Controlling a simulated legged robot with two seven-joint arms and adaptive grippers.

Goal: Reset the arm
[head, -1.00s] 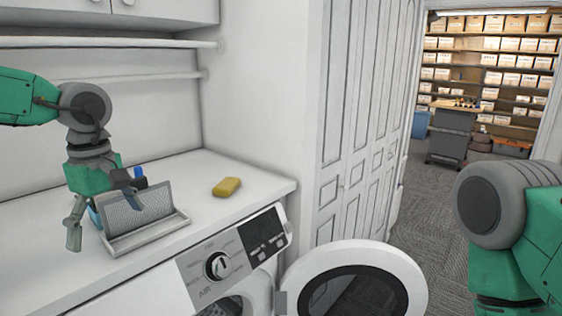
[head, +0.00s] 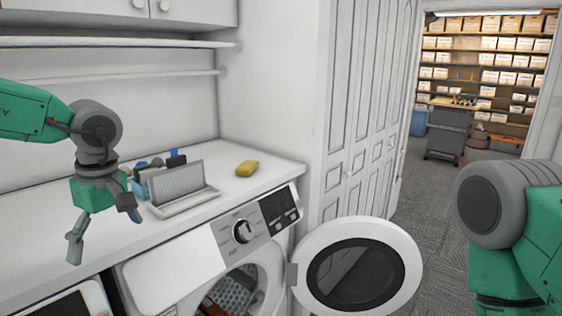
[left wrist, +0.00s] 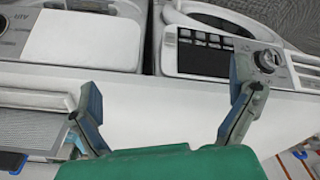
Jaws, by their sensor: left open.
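My left gripper (head: 103,234) hangs fingers-down at the left, in front of the counter's front edge as seen in the head view. Its two fingers are spread apart with nothing between them. In the left wrist view the open fingers (left wrist: 165,88) show with the white counter edge and appliance panels beyond them. My right arm shows at the right edge of the head view, bent, but its gripper is out of frame.
A grey mesh rack (head: 184,189) stands on the white counter (head: 235,193) beside a blue bin (head: 140,185) of items. A yellow sponge (head: 247,168) lies further right. Below, the washer's round door (head: 405,260) hangs open, with things inside the drum. Carpet at right is clear.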

